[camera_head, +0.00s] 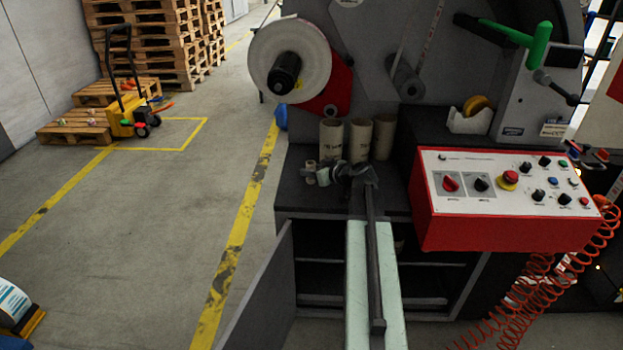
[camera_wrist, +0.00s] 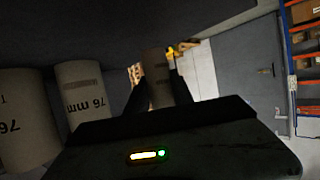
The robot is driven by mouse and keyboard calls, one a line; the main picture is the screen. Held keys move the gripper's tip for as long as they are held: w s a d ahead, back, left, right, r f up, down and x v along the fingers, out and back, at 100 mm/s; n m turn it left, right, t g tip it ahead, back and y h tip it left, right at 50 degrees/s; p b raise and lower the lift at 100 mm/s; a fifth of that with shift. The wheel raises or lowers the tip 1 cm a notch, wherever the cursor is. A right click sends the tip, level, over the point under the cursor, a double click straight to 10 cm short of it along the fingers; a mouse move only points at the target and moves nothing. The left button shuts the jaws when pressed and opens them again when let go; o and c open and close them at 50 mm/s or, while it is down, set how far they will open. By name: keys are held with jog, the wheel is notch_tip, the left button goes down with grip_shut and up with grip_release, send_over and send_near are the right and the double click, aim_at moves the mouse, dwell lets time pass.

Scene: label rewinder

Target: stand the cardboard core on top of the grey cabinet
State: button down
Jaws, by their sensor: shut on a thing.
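The grey cabinet (camera_head: 290,196) stands in the middle of the head view, below the machine, with a dark top. My gripper (camera_head: 322,175) is low over the left part of this top and points left. It is shut on a small cardboard core (camera_head: 311,164), which looks upright. In the wrist view the core (camera_wrist: 155,65) shows between the two dark fingers (camera_wrist: 155,95), its lower part hidden by my gripper's body. I cannot tell whether the core touches the cabinet top.
Three larger cardboard cores (camera_head: 331,140) stand at the back of the cabinet top; two marked 76 mm (camera_wrist: 84,95) are close beside my gripper in the wrist view. A red control box (camera_head: 480,205) is on the right. The cabinet door (camera_head: 268,295) hangs open at the front left.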

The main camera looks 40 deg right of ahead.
notch_tip(320, 180, down, 3)
jog(key=shift+s+r+b, duration=0.1)
jog(key=shift+s+b, duration=0.05)
jog(key=shift+b, duration=0.65)
jog(key=shift+s+f, duration=0.2)
jog(key=shift+d+r, duration=0.1)
jog(key=shift+r, duration=0.05)
jog(key=shift+f, duration=0.2)
jog(key=c, duration=1.1)
grip_release()
jog(key=shift+r, duration=0.1)
jog(key=shift+r, duration=0.1)
